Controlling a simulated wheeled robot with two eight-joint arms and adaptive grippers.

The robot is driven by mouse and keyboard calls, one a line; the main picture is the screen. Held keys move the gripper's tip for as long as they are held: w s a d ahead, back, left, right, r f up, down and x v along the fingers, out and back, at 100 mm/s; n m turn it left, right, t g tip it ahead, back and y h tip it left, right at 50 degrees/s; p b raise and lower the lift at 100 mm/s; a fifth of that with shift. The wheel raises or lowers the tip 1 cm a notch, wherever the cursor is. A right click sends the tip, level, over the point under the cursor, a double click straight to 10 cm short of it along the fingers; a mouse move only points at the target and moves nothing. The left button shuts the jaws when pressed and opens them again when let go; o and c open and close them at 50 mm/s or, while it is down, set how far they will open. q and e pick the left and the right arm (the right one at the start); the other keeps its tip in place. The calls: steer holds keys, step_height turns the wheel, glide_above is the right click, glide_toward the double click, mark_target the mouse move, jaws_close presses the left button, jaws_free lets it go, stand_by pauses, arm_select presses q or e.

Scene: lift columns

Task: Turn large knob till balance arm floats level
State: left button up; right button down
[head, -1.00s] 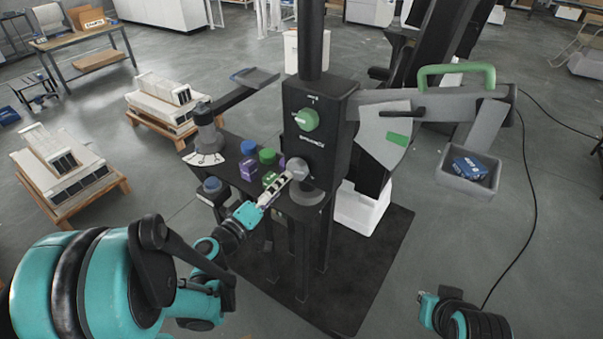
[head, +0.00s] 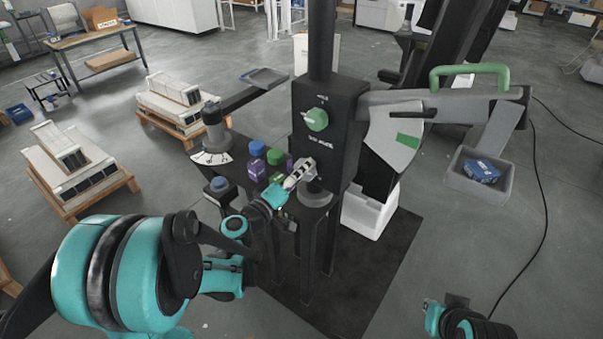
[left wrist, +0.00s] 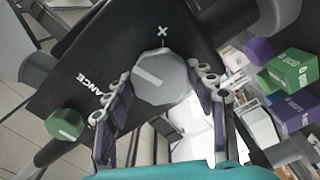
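The large grey knob (left wrist: 160,80) with a pale bar mark sits on the dark column's panel, below an X mark in the left wrist view. My left gripper (left wrist: 160,72) has its fingers spread on both sides of it; I cannot tell whether they touch. In the head view my left gripper (head: 303,172) covers most of the knob. The balance arm (head: 430,99) reaches right from the dark column (head: 325,135), looking roughly level, with a green handle on top. Below it is a pale sector plate (head: 392,135) with a green patch. My right gripper (head: 432,317) is low at right, its fingers unclear.
A smaller green knob (head: 316,119) is higher on the column. Purple and green boxes (head: 257,168) and a grey dial post (head: 213,135) stand on the shelf left of my left gripper. A grey bin (head: 480,178) with a blue pack hangs at right. Floor at right is mostly clear.

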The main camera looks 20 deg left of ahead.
arm_select(q)
steer(key=shift+n, duration=0.4)
steer(key=n+b, duration=0.2)
steer(key=n, duration=1.9)
stand_by(0.5)
steer(key=o, duration=1.2)
steer(key=shift+c, duration=0.2)
steer(key=shift+s, duration=0.1)
